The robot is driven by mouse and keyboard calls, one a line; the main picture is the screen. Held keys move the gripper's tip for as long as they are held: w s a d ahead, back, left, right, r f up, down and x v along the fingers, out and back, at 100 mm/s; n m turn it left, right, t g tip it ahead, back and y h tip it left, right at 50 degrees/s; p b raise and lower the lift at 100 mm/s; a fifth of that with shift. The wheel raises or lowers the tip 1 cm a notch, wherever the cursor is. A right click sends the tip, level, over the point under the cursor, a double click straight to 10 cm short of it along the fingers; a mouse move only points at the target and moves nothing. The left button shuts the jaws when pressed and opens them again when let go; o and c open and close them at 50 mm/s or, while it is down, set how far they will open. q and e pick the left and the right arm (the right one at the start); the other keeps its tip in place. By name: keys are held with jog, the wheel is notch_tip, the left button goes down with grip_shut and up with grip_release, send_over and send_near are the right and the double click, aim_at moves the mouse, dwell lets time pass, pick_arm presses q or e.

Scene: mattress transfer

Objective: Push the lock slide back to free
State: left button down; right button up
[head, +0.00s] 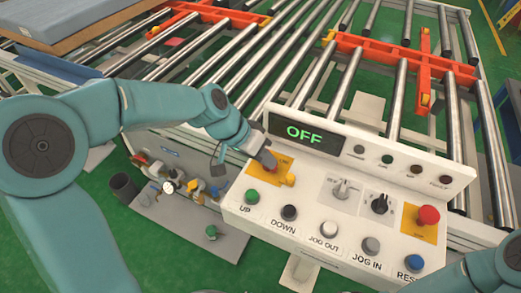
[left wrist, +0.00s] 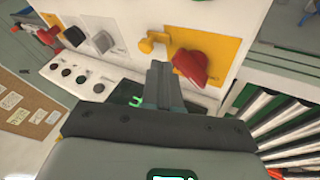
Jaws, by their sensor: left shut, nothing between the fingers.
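The control panel (head: 330,215) carries a yellow plate at its upper left. On that plate a red rotary handle (left wrist: 190,66) and a yellow lock slide (left wrist: 153,41) show side by side in the left wrist view. In the head view the yellow slide (head: 288,180) sticks out just right of and below my left gripper (head: 264,160), which partly hides the red handle. My left gripper is shut and empty. In the left wrist view its fingertips (left wrist: 159,70) overlap the plate between slide and handle; contact cannot be told. My right gripper is out of view.
The panel display (head: 304,134) reads OFF. A red emergency button (head: 428,215), two selector knobs and several push buttons are on the panel. Roller conveyors (head: 235,55) with orange frames lie behind it. A grey bench with fittings (head: 185,215) stands at left.

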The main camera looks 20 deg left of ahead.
aim_at(287, 179)
pick_arm(q)
jog(key=x, duration=0.4)
jog(key=shift+d+r, duration=0.1)
jog(key=shift+d, duration=0.1)
jog(key=shift+w+f, duration=0.1)
jog(key=shift+f, duration=0.2)
jog(key=shift+d, duration=0.15)
